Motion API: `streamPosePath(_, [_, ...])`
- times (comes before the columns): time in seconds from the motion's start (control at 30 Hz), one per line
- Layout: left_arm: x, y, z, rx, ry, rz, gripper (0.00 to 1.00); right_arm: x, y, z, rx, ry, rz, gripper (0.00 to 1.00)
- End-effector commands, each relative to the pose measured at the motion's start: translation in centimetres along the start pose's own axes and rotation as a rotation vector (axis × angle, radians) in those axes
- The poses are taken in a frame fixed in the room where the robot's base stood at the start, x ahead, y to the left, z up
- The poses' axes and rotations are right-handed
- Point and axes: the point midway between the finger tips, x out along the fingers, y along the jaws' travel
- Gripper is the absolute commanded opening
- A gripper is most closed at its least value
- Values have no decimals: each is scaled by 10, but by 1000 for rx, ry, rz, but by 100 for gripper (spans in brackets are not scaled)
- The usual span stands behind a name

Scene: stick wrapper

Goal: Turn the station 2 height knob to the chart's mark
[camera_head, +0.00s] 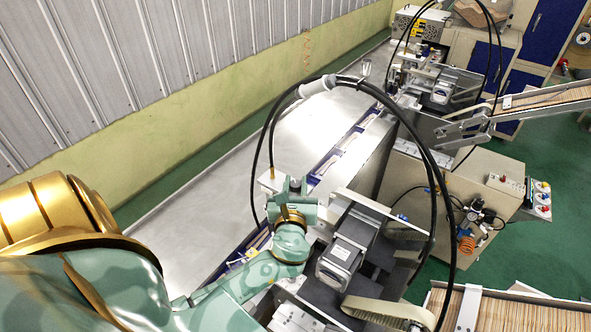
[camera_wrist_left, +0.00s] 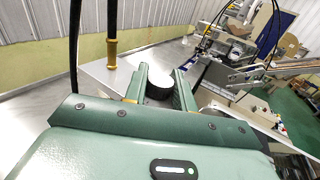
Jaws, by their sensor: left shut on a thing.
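My left gripper (camera_head: 294,187) reaches in from the left over the near station of the wrapper line. In the left wrist view its two green fingers (camera_wrist_left: 161,88) stand on either side of a round, dark knob with a pale top (camera_wrist_left: 158,80), and they are shut on it. No chart is readable in either view. My right gripper is in neither view.
Black hoses (camera_head: 400,115) arch close beside my gripper. A grey motor block (camera_head: 342,258) sits just right of it. A long bare metal table (camera_head: 315,122) runs behind. A stick-filled chute (camera_head: 545,100) and a control box (camera_head: 540,196) are at the right.

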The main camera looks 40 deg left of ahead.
Motion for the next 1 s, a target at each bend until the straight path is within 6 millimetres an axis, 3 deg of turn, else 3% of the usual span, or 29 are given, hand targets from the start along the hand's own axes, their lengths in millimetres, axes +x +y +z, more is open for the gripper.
streamPosePath(0.03, [1, 0, 2, 0, -4, 1, 4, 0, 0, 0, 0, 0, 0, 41])
streamPosePath(0.07, [1, 0, 2, 0, -4, 1, 35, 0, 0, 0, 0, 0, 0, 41])
streamPosePath(0.1, [1, 0, 2, 0, -4, 0, 46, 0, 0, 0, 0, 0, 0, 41])
streamPosePath(0.4, [0, 0, 0, 0, -1, -1, 47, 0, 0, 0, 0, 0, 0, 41])
streamPosePath(0.53, [-12, 0, -1, -2, 0, -2, 47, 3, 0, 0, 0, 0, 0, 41])
streamPosePath(1.0, [-128, 0, -4, -1, 2, -1, 47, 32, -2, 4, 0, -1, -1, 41])
